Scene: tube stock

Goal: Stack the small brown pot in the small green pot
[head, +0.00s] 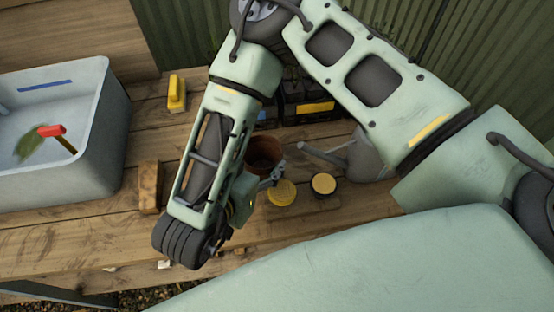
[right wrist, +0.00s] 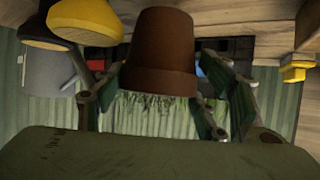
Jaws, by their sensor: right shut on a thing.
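The brown pot (head: 264,152) shows in the head view beside my right forearm, which covers part of it. In the right wrist view, which is upside down, the brown pot (right wrist: 160,50) is between the fingers, upright with its wide rim up. My right gripper (head: 272,178) is shut on it; its fingers also show in the right wrist view (right wrist: 160,92). I cannot tell whether the pot is clear of the table. I cannot make out the green pot in either view; my arm hides part of the table. My left gripper is not in view.
A grey watering can (head: 364,160) and a black toolbox (head: 306,108) are behind. A wooden block (head: 148,187), a yellow object (head: 176,93) and a grey tub (head: 100,135) are left.

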